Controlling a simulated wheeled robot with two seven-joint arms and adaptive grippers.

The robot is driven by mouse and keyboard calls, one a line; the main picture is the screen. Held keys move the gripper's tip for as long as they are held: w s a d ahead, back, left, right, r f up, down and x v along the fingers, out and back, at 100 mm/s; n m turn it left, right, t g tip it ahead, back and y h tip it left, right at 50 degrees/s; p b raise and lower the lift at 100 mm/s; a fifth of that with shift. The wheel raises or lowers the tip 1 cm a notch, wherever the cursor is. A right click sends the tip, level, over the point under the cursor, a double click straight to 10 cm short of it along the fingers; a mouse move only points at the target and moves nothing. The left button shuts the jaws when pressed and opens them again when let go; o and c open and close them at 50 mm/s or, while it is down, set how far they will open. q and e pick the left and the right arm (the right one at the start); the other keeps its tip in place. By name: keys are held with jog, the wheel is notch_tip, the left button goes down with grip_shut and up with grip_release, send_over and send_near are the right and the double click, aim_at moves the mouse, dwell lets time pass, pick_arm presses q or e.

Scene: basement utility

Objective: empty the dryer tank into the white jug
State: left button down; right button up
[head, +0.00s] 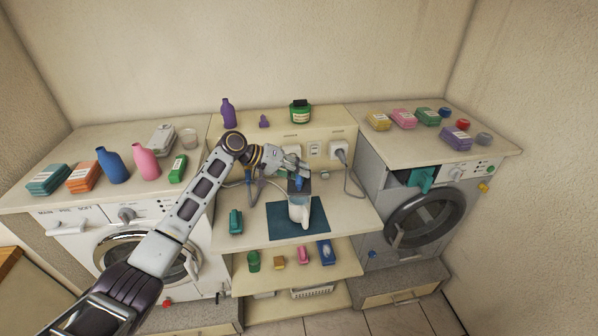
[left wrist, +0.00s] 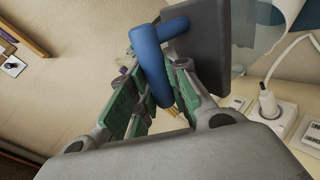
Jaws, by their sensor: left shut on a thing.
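My left gripper (head: 291,168) is shut on the blue handle of the dryer tank (head: 299,185). The tank's dark front panel (left wrist: 208,45) and its blue handle (left wrist: 150,62) show in the left wrist view, the handle between green finger pads. The gripper holds the tank just above the white jug (head: 299,213), which stands upright on a dark teal mat (head: 284,224). The fingers and dark panel hide most of the tank; I cannot tell its tilt or whether water is flowing. My right gripper is not in view.
A washing machine (head: 113,239) stands left, with bottles and boxes on the counter above. A plugged cable (head: 340,154) hangs behind the jug. Several items sit on the shelf below. The mat's front part is clear.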

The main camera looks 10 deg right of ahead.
aim_at(298, 180)
pick_arm(q)
jog(key=shift+w+d+n+g, duration=0.15)
jog(key=shift+w+n+g, duration=0.25)
jog(key=shift+w, duration=0.5)
dwell(0.7)
jog(key=shift+s, duration=0.3)
jog(key=shift+s+a+m+t, duration=0.25)
jog(key=shift+s+m+t, duration=0.4)
jog(key=shift+s, duration=0.5)
jog(key=shift+s, duration=0.1)
dwell(0.3)
jog(key=shift+s+a+f+m+t+b, duration=0.1)
jog(key=shift+s+f+m+t+b, duration=0.05)
jog(key=shift+s+m+t+b, duration=0.25)
jog(key=shift+s+a+f+m+t+b, duration=0.15)
jog(key=shift+s+t+b, duration=0.1)
jog(key=shift+s+b, duration=0.25)
jog(key=shift+s+h, duration=0.3)
jog(key=shift+d+r, duration=0.1)
